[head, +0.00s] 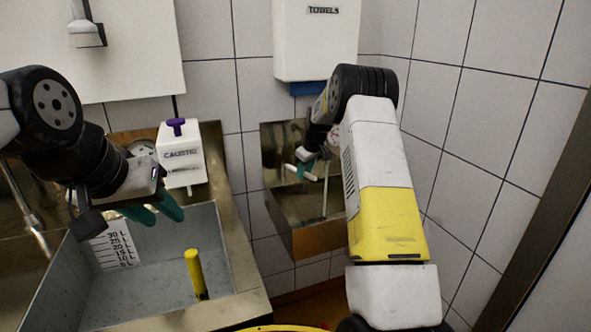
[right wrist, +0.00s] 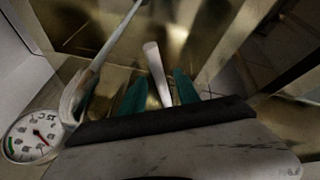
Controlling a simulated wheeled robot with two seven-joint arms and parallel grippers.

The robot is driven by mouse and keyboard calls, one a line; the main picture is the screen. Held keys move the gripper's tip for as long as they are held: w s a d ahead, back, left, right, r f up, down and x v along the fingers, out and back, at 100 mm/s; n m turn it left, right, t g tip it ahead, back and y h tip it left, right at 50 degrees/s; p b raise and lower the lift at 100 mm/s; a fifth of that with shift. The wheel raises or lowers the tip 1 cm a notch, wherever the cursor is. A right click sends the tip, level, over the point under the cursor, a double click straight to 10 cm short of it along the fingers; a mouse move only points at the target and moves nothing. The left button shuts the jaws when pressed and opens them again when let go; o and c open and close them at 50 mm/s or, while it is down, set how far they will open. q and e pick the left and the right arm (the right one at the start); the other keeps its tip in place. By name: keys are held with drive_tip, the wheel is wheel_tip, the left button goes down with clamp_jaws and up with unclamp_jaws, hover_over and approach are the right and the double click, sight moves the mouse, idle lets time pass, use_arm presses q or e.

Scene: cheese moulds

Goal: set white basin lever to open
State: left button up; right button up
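The small brass-coloured basin (head: 290,215) is on the wall under the towel box. A white lever (right wrist: 157,72) shows in the right wrist view, standing between the teal fingers of my right gripper (right wrist: 160,88). The fingers are apart, with a gap on each side of the lever, and I cannot tell whether either touches it. In the head view my right gripper (head: 306,168) is over this basin, with the white lever (head: 300,173) partly hidden by it. My left gripper (head: 154,212) is over the large sink, its teal fingers apart and empty.
The large sink (head: 225,235) holds an upright yellow post (head: 194,274). A white caustic container (head: 181,155) with a purple top stands behind it. A towel box (head: 316,40) hangs above the basin. A dial gauge (right wrist: 33,136) and a grey rod (right wrist: 112,48) are beside my right gripper.

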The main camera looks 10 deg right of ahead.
drive_tip(key=shift+r, duration=0.1)
drive_tip(key=v, duration=0.7)
drive_tip(key=shift+s+r, duration=0.15)
drive_tip(key=shift+r, duration=0.15)
